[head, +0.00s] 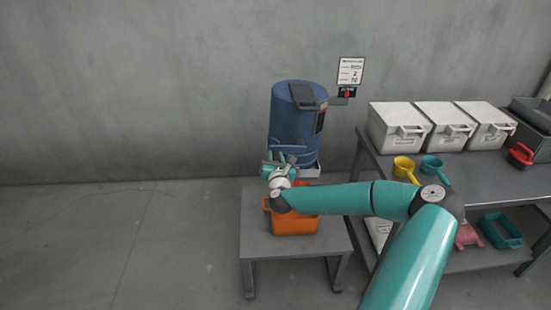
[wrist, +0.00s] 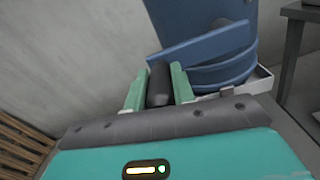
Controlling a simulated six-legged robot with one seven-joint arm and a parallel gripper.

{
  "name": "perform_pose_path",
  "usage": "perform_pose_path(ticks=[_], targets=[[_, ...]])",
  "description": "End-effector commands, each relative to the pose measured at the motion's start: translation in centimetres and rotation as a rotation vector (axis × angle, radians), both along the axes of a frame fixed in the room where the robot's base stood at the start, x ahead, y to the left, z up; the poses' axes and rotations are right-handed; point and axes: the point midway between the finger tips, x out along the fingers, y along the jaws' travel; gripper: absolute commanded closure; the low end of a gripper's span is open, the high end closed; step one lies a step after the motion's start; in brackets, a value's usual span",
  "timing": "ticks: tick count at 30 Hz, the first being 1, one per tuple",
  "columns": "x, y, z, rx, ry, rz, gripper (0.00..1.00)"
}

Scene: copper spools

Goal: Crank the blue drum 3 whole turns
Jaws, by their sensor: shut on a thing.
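The blue drum (head: 297,115) stands upright on a low grey table (head: 250,221) against the wall. In the wrist view the drum (wrist: 209,40) shows its lower part, with a flat blue crank arm (wrist: 205,43) reaching out to the left. My gripper (wrist: 159,84) is shut on the dark crank handle (wrist: 159,83), which sits between its two green fingers. In the head view my gripper (head: 277,162) is at the drum's lower front, and the wrist hides much of the handle there.
An orange bin (head: 295,222) stands on the low table under my wrist. A small sign (head: 351,71) and a counter with a red digit (head: 347,92) are beside the drum. To the right, a shelf (head: 480,174) holds white boxes (head: 399,126), a yellow scoop (head: 404,166) and a teal scoop (head: 432,165). The left floor is clear.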

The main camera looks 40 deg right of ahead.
Motion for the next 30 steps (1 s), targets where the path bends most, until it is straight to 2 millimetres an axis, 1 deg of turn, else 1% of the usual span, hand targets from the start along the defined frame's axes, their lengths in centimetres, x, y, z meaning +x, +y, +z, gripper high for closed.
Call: perform_pose_path(ticks=[1, 4, 13, 17, 20, 30], targets=[[0.2, 0.4, 0.3, -0.005, -0.004, 0.009, 0.73], [0.2, 0.3, 0.3, -0.005, -0.004, 0.007, 0.53], [0.0, 0.1, 0.1, -0.003, -0.001, 0.001, 0.53], [-0.8, 0.5, 0.0, -0.002, -0.001, 0.002, 0.53], [-2.2, 1.3, 0.0, -0.001, 0.000, 0.002, 0.53], [-8.6, 5.0, 0.1, 0.000, -0.001, 0.003, 0.53]])
